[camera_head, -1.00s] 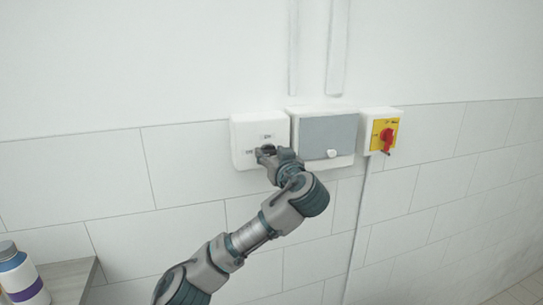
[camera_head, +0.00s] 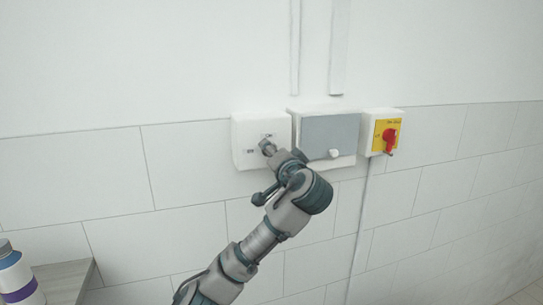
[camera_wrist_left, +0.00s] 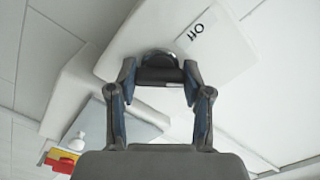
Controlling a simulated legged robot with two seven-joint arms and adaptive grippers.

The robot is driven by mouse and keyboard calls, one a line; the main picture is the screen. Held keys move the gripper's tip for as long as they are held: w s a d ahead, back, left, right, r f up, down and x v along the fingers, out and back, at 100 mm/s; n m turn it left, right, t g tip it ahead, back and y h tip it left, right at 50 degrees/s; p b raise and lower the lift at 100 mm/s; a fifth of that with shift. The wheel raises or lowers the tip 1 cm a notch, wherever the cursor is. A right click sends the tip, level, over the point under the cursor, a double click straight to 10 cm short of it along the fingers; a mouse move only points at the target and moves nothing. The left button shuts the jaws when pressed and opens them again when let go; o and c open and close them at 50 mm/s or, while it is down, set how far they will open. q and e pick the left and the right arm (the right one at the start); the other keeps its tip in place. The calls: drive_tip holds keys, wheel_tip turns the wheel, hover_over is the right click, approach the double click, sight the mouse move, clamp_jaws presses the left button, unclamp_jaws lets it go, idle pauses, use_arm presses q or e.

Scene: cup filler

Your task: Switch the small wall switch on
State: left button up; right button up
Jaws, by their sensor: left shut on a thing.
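The small wall switch is a white box (camera_head: 243,134) on the wall, with a dark round knob on its front. In the left wrist view, the knob (camera_wrist_left: 160,58) sits between my fingertips, and a printed label (camera_wrist_left: 196,33) shows beside it on the white face. My left gripper (camera_head: 268,147) is shut on the knob, and the left wrist view shows a finger (camera_wrist_left: 158,76) on either side. In the head view, the gripper mostly hides the knob. My right gripper is not in view.
A grey-covered box (camera_head: 330,132) is mounted just right of the switch. Further right is a yellow box with a red rotary switch (camera_head: 390,139). A bottle (camera_head: 17,277) stands by a shelf (camera_head: 66,279) at the lower left. The wall below is clear.

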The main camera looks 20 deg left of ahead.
use_arm(q)
drive_tip(key=m, duration=0.5)
drive_tip(key=shift+d+f, duration=0.2)
drive_tip(key=shift+w+f+m, duration=0.1)
drive_tip(key=shift+f+m, duration=0.05)
drive_tip(key=shift+m, duration=1.15)
drive_tip(key=shift+f+m, duration=0.15)
drive_tip(key=shift+m, duration=0.15)
drive_tip(key=o, duration=1)
drive_tip(key=shift+o, duration=0.8)
drive_tip(key=shift+d, duration=0.15)
drive_tip(key=v, duration=1.2)
drive_tip(key=shift+d+r, duration=0.25)
drive_tip(key=shift+d, duration=0.35)
